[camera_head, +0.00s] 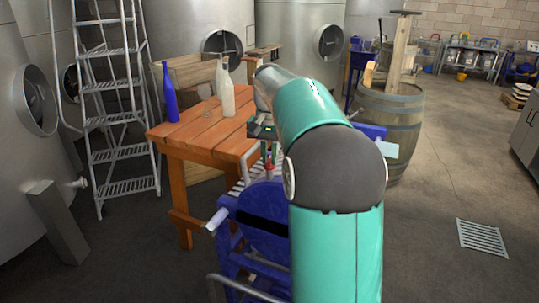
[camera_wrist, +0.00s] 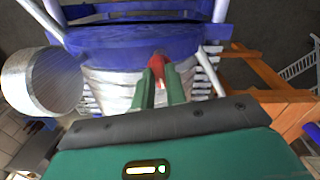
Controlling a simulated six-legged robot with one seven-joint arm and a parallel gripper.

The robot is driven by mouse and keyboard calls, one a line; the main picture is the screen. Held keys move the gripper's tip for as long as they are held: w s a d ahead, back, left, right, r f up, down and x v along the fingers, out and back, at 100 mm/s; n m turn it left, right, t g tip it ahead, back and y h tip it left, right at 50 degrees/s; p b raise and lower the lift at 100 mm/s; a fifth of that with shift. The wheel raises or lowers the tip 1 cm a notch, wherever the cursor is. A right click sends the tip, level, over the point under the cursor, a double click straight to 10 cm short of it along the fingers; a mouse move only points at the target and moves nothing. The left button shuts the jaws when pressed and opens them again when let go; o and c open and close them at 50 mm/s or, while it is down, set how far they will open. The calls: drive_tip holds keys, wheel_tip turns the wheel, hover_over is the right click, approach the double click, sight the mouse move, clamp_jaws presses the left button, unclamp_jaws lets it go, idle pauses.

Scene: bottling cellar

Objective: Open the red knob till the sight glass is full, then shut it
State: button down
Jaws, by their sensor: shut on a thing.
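The red knob (camera_wrist: 156,64) is in the wrist view, in front of a pale metal vessel (camera_wrist: 110,88) with a blue body (camera_wrist: 140,40) above it. My gripper (camera_wrist: 160,75) has two green fingers, one on each side of the knob, and is shut on it. In the head view a small bit of the red knob (camera_head: 268,166) shows between the green fingertips, left of my arm. I cannot pick out the sight glass or its level in either view. My arm hides much of the blue machine (camera_head: 262,235) in the head view.
A wooden table (camera_head: 190,130) with a blue bottle (camera_head: 169,95) and a pale bottle (camera_head: 228,95) stands behind the machine. A ladder (camera_head: 118,145) is at the left, a barrel (camera_head: 395,120) at the right. The floor on the right is open, with a drain grate (camera_head: 482,238).

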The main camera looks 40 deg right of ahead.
drive_tip(key=n, duration=1.1)
drive_tip(key=shift+n, duration=2.3)
drive_tip(key=c, duration=1.4)
unclamp_jaws()
drive_tip(key=shift+c, duration=0.2)
drive_tip(key=shift+r, duration=0.15)
